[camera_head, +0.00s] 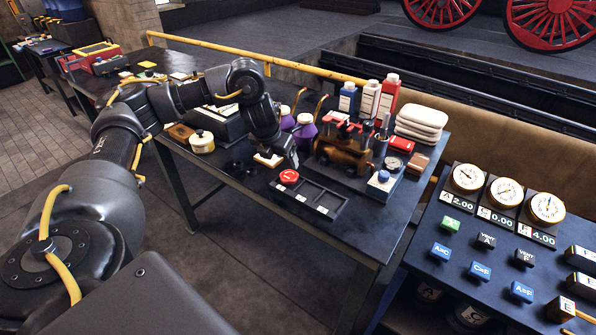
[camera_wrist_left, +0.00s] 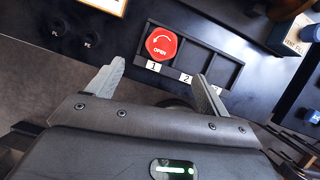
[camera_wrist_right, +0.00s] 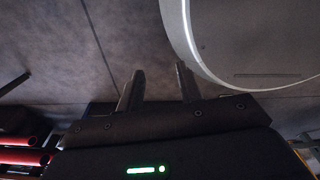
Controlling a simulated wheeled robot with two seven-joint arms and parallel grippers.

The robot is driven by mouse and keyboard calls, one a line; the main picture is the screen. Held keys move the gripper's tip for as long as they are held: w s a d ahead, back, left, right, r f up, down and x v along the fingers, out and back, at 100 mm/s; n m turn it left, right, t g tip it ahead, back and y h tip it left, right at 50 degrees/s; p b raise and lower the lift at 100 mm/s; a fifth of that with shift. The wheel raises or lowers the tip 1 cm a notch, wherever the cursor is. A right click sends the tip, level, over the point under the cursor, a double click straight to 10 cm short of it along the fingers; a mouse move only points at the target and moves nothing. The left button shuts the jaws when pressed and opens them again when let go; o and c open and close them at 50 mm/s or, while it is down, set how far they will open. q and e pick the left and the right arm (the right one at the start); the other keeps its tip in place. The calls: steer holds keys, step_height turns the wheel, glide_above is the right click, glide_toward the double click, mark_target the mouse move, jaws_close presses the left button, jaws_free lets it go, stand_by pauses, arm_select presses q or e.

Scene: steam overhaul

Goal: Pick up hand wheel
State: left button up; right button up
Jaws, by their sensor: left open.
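A red round piece marked OPEN, which looks like the hand wheel (camera_head: 289,176), lies in slot 1 of a black slotted tray (camera_head: 318,207) on the dark workbench. It also shows in the left wrist view (camera_wrist_left: 161,44), ahead of my left fingers. The other slots I can see look empty. My left gripper (camera_head: 292,160) is low over the bench beside the tray, just behind the red piece in the head view. Its fingers (camera_wrist_left: 160,85) are spread with nothing between them. My right gripper (camera_wrist_right: 158,85) shows only in its wrist view, fingers apart and empty.
Purple-bodied bottles (camera_head: 305,130), a brass valve assembly (camera_head: 343,150) with red handles and a blue-capped block (camera_head: 382,182) crowd the bench around the tray. Black knobs (camera_wrist_left: 57,28) sit to its left. A gauge panel (camera_head: 497,220) stands at the right. The front bench strip is clear.

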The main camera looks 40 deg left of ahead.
mark_target(289, 176)
arm_select(q)
steer(key=b+x, duration=0.1)
steer(key=x, duration=0.2)
steer(key=shift+s+f+b, duration=0.1)
steer(key=shift+s+b, duration=0.2)
steer(key=shift+b, duration=0.05)
steer(key=shift+b+x, duration=0.35)
steer(key=shift+x, duration=0.8)
steer(key=shift+w, duration=0.3)
steer(key=shift+f, duration=0.15)
steer(key=x, duration=0.5)
steer(key=shift+w+d+b, duration=0.1)
steer(key=shift+w+b, duration=0.15)
steer(key=shift+b, duration=0.05)
steer(key=shift+s+r, duration=0.1)
steer(key=shift+r, duration=0.1)
arm_select(e)
steer(key=s+f, duration=0.2)
steer(key=f, duration=0.1)
arm_select(q)
steer(key=shift+c, duration=0.2)
